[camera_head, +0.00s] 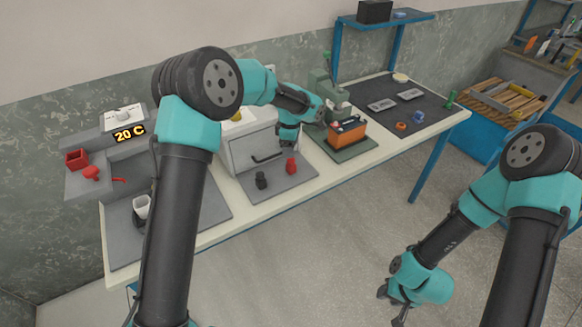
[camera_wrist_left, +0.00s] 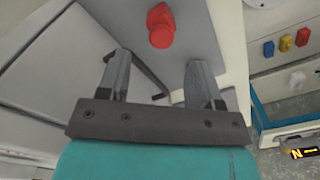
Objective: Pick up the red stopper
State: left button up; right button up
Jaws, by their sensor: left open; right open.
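The red stopper (camera_head: 291,165) stands on a grey mat on the bench, to the right of a black stopper (camera_head: 261,180). My left gripper (camera_head: 288,146) is open and empty, close to the red stopper and just behind it in the head view. In the left wrist view the red stopper (camera_wrist_left: 160,26) lies beyond the tips of the open left gripper (camera_wrist_left: 160,64), roughly centred between them. Nothing is between the fingers. My right gripper (camera_head: 393,303) is at the lower right, over the floor, away from the bench.
A white box with a dark handle (camera_head: 267,157) stands right behind the stoppers. An orange battery (camera_head: 347,131) sits on a green plate to the right. A red open box (camera_head: 77,159) and red pieces are on a grey shelf at the left. The grey mat's front is clear.

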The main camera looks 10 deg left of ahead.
pick_arm(q)
jog(key=shift+f, duration=0.4)
jog(key=shift+s+d+f, duration=0.1)
jog(key=shift+d+f, duration=0.05)
jog(key=shift+f, duration=2.45)
jog(key=c, duration=1)
jog(key=shift+o, duration=0.2)
jog(key=shift+r, duration=0.1)
jog(key=shift+r, duration=1.25)
jog(key=s+d+r, duration=0.2)
jog(key=s+d, duration=0.1)
jog(key=s, duration=1.2)
jog(key=shift+s+d+r, duration=0.15)
jog(key=shift+s, duration=0.2)
